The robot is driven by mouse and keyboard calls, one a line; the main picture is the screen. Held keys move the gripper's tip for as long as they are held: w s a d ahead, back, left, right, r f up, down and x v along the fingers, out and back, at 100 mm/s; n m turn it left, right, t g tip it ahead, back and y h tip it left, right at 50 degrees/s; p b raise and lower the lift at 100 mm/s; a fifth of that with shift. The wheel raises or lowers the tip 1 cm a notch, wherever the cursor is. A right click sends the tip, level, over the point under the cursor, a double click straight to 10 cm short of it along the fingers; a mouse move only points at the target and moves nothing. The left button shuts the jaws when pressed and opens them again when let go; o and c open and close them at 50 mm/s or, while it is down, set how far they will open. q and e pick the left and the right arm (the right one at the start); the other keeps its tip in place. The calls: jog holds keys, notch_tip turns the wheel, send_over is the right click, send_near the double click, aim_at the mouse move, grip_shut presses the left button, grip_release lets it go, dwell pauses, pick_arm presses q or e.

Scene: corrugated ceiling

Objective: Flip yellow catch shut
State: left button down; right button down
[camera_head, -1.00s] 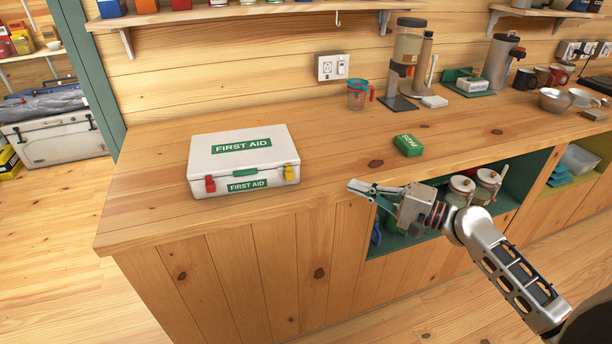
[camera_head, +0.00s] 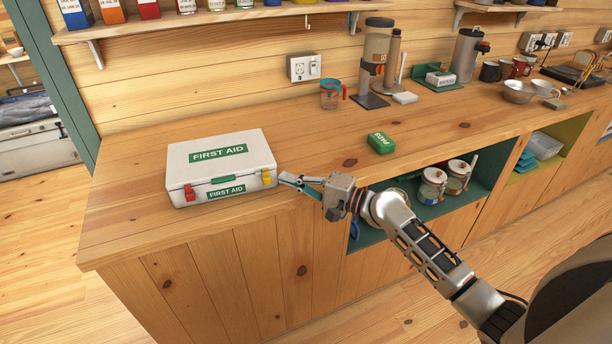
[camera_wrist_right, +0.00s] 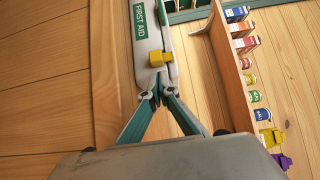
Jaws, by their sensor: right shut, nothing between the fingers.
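The white first aid box (camera_head: 222,167) sits on the wooden counter with its lid down. Its yellow catch (camera_head: 266,177) is on the front right, and a red catch (camera_head: 189,192) is on the front left. In the right wrist view the yellow catch (camera_wrist_right: 161,59) sticks out from the side of the box (camera_wrist_right: 150,40), just beyond my fingertips. My right gripper (camera_head: 284,178) is shut and empty, its tips close to the box's right front corner. It also shows in the right wrist view (camera_wrist_right: 154,92). I cannot tell whether the tips touch the box. My left gripper is not in view.
A green packet (camera_head: 381,143) lies on the counter right of the box. Open shelves (camera_head: 480,205) with jars are below the counter. The counter left of the box is clear.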

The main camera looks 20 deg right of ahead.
aim_at(270, 182)
jog(key=shift+a, duration=0.65)
jog(key=shift+a, duration=0.15)
jog(key=shift+w+a, duration=0.1)
jog(key=shift+a, duration=1)
